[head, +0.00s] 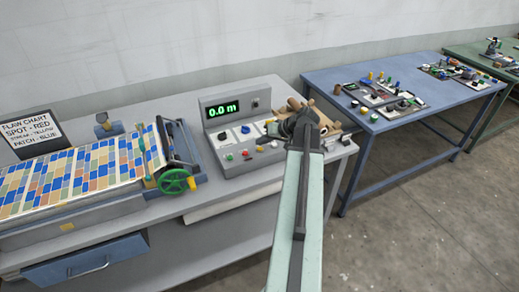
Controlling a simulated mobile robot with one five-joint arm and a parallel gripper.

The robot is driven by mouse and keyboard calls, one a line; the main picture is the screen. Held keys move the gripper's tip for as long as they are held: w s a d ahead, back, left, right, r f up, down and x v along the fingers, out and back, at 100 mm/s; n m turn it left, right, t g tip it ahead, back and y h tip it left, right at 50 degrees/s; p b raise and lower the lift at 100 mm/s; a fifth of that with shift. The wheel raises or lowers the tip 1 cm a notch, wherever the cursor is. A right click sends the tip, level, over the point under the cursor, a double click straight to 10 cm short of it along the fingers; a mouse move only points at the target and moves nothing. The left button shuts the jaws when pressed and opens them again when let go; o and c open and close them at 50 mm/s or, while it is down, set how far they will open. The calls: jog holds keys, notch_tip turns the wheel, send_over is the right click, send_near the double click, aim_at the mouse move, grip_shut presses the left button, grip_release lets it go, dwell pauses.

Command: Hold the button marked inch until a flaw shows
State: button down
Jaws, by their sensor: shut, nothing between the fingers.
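A grey control console (235,108) stands on the grey bench and its green display (223,108) reads 0.0 m. Its sloped front has dials and a row of small buttons, including a green button (229,157) and a red button (246,153). The labels are too small to read, so I cannot tell which is marked inch. My gripper (292,124) is shut and empty over the right end of the console. It hides part of that end. A patterned sheet (80,168) of blue, orange and green blocks lies on the press at left; I make out no clear flaw.
A flaw chart (34,132) lists spot red, streak yellow, patch blue. A green handwheel (173,181) sits at the press's right end. Wooden rolls (318,114) lie behind my gripper. A blue table (400,90) with small parts stands at right. The floor at front right is clear.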

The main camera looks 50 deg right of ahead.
aim_at(262, 149)
jog(key=shift+f, duration=0.1)
dwell(0.4)
jog(key=shift+f+b, duration=0.35)
jog(key=shift+b, duration=0.1)
jog(key=shift+f+b, duration=0.35)
dwell(2.2)
jog(key=shift+r, duration=0.15)
jog(key=shift+r+p, duration=0.65)
jog(key=shift+p, duration=0.15)
notch_tip(262, 149, up, 5)
jog(key=p, duration=0.5)
jog(key=shift+r, duration=0.1)
